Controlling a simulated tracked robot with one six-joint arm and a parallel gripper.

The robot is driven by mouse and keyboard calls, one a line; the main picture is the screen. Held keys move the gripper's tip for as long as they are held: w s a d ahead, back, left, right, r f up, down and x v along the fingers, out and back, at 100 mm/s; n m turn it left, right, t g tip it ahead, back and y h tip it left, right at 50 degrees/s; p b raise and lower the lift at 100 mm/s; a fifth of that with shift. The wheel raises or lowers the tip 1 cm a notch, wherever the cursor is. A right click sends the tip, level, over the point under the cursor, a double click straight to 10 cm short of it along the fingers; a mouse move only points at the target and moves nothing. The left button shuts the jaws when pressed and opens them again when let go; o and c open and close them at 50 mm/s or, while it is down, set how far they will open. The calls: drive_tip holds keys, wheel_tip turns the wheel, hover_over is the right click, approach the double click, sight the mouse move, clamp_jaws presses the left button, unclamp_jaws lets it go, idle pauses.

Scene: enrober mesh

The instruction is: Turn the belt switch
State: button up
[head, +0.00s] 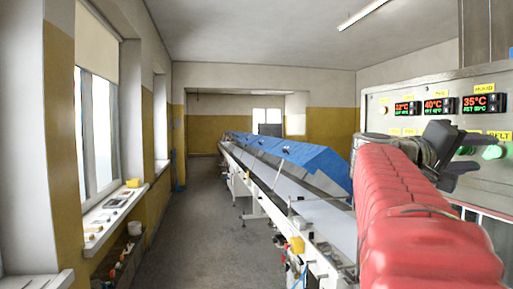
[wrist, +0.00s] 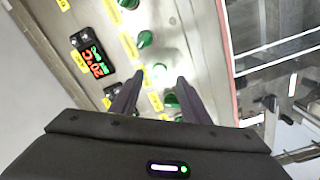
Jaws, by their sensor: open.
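The control panel (head: 440,90) stands at the right of the head view. A yellow label reading BELT (head: 500,135) sits above a green knob (head: 494,152), the belt switch, partly behind my gripper. My gripper (head: 480,152) is in front of the panel with its black fingers spread. In the wrist view my gripper (wrist: 160,80) is open and points at the panel. A green knob (wrist: 170,101) shows between the fingers, and I cannot read its label. Another green knob (wrist: 145,39) lies beyond the fingertips. Whether a finger touches any knob is unclear.
Temperature displays (head: 440,105) line the panel, and one shows in the wrist view (wrist: 92,55). A long conveyor (head: 310,205) with blue covers (head: 300,152) runs down the room. The floor (head: 195,225) left of it is clear. A window sill (head: 115,212) is at the left.

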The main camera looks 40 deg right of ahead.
sight(492, 152)
drive_tip(key=shift+x, duration=1.4)
drive_tip(key=shift+c, duration=0.5)
drive_tip(key=c, duration=1)
